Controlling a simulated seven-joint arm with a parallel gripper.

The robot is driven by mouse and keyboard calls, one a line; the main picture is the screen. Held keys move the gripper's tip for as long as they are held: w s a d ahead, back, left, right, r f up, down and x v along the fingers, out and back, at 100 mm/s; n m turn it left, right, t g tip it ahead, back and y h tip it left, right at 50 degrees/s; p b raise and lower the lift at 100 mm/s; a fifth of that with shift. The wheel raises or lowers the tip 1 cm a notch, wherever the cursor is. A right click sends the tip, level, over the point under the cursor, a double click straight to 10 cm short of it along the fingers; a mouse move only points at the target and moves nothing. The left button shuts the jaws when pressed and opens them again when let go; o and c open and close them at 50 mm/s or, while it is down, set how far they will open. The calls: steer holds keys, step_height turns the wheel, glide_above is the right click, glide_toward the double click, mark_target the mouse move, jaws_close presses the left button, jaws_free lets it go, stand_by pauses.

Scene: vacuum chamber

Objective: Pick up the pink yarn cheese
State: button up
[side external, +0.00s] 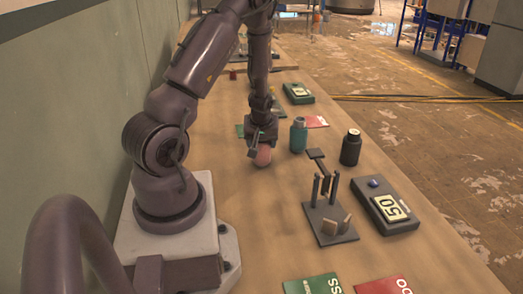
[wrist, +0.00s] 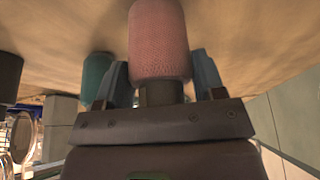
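The pink yarn cheese (wrist: 160,42), a rounded cylinder with a knitted texture, sits in line with the gap between my fingers in the wrist view. In the side view it (side external: 263,156) shows directly below my gripper (side external: 258,143), at the table surface or very close to it. In the wrist view my gripper (wrist: 161,76) has its fingers apart, one on each side of the pink piece.
A teal bottle (side external: 299,136) and a black bottle (side external: 350,148) stand to the right. A dark post stand (side external: 331,234) and a box marked 50 (side external: 388,208) are nearer the camera. Green (side external: 313,285) and red (side external: 384,286) cards lie in front. Bare table lies left of the stand.

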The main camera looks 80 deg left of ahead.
steer(key=shift+c, duration=0.3)
steer(key=r, duration=0.6)
steer(key=w+r, duration=0.1)
steer(key=r, duration=0.3)
steer(key=shift+d, duration=0.3)
steer(key=w+d+r+m+t+h, duration=0.1)
steer(key=w+d+r+m+h, duration=0.1)
steer(key=w+d+r+m, duration=0.5)
steer(key=w+d+r+m+t+h, duration=0.1)
steer(key=w+d+m, duration=0.3)
steer(key=d, duration=0.7)
steer(key=w+d+r+m+t+h, duration=0.2)
steer(key=w+d+r+m, duration=0.3)
steer(key=d, duration=0.4)
steer(key=shift+m, duration=0.4)
steer(key=shift+s+d+f, duration=0.1)
steer(key=shift+s+f, duration=0.8)
steer(key=shift+f, duration=2.75)
steer(key=shift+s+a+f, duration=0.1)
steer(key=shift+s+f, duration=0.85)
steer(key=shift+f, duration=2.7)
steer(key=shift+s+d+f, duration=0.1)
steer(key=shift+s+f, duration=0.8)
steer(key=shift+f, duration=2.75)
